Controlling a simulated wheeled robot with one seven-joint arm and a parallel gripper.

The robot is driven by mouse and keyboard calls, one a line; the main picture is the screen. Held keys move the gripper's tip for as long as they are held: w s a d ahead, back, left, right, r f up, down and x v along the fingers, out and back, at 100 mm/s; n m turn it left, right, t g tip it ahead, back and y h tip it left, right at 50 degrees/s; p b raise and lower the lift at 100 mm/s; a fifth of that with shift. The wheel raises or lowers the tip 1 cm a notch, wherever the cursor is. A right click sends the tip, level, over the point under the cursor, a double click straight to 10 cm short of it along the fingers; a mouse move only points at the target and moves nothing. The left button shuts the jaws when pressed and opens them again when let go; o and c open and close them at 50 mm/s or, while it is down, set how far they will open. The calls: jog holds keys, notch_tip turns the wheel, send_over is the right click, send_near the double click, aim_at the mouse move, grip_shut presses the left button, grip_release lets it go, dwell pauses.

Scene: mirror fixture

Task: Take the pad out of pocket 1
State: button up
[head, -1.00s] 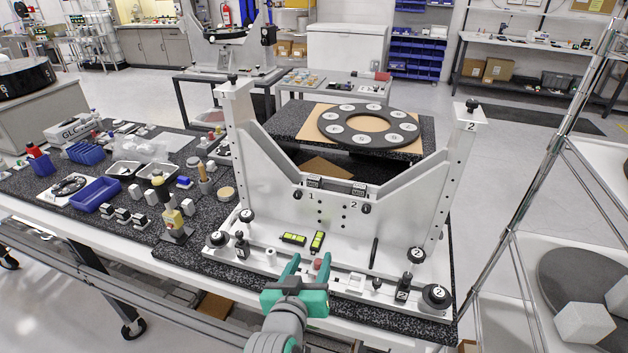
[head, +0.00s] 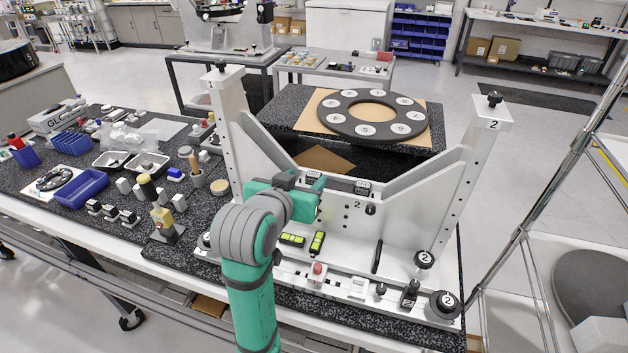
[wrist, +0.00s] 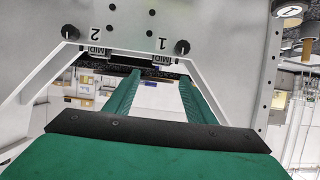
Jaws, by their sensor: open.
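The white mirror fixture (head: 335,225) has two pockets on its middle crossbar. The pocket 1 pad (wrist: 162,60), a small block with a "MID" label, sits above the numeral 1 and appears upside down in the wrist view. A similar pad (wrist: 97,51) sits at pocket 2 and also shows in the head view (head: 362,187). My gripper (wrist: 158,77) is open and empty, its two green fingers reaching toward pocket 1. In the head view my gripper (head: 306,181) is at the crossbar and covers the numeral 1 and part of that pocket. Contact with the pad cannot be told.
The fixture's tall left post (head: 226,125) and right post (head: 475,160) flank the crossbar. Black knobs, yellow-green levels (head: 317,242) and a red button (head: 317,268) stand on its base. A dark ring with round discs (head: 340,120) lies behind. Trays and small parts crowd the left.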

aim_at(315, 172)
jog(key=shift+x, duration=3.5)
jog(key=shift+s+f, duration=0.1)
jog(key=shift+f, duration=0.1)
jog(key=c, duration=1.1)
